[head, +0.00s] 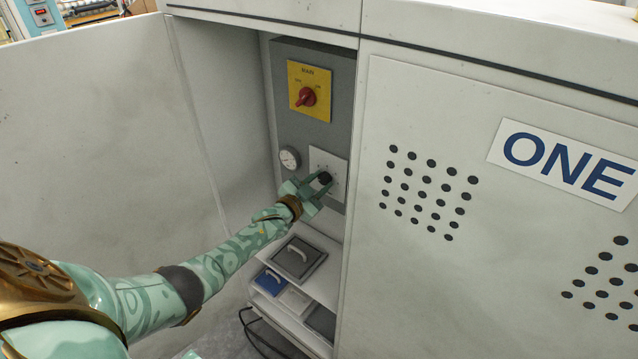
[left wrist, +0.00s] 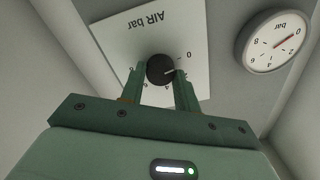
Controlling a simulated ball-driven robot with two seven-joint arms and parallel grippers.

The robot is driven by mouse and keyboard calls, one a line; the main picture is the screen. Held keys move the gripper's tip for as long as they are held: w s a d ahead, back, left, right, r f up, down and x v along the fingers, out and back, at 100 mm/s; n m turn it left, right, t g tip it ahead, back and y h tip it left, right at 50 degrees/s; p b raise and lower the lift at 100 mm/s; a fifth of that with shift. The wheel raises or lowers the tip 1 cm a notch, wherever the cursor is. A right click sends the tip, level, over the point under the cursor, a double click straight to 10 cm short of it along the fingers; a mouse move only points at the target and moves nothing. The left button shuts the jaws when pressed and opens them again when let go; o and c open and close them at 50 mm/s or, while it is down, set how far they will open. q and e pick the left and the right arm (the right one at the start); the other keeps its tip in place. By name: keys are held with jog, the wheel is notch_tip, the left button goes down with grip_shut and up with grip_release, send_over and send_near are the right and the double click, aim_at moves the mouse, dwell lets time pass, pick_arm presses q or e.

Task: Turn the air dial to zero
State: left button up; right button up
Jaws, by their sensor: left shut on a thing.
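The air dial is a black round knob (head: 325,177) on a white square plate (head: 338,168) inside the open cabinet. In the left wrist view the knob (left wrist: 159,67) sits under upside-down "AIR bar" lettering, with a scale from 0 to 8 around it. Its pale pointer mark points right and slightly down in that view, a little off the 0. My left gripper (left wrist: 160,80) is shut on the knob, one finger on each side; it also shows in the head view (head: 321,185). My right gripper is not in view.
A round bar gauge (left wrist: 274,41) with a red needle is beside the plate. Above it is a yellow MAIN switch (head: 310,90) with a red knob. A shelf with a grey-lidded box (head: 299,256) and a blue one (head: 270,283) lies below. Cabinet walls stand close on both sides.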

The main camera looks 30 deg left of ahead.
pick_arm(q)
jog(key=shift+f, duration=0.1)
jog(key=o, duration=1)
jog(key=shift+c, duration=0.2)
jog(key=s+a+p, duration=0.1)
jog(key=s+p, duration=0.3)
jog(key=s, duration=1.2)
jog(key=shift+s, duration=0.2)
jog(key=shift+a, duration=0.15)
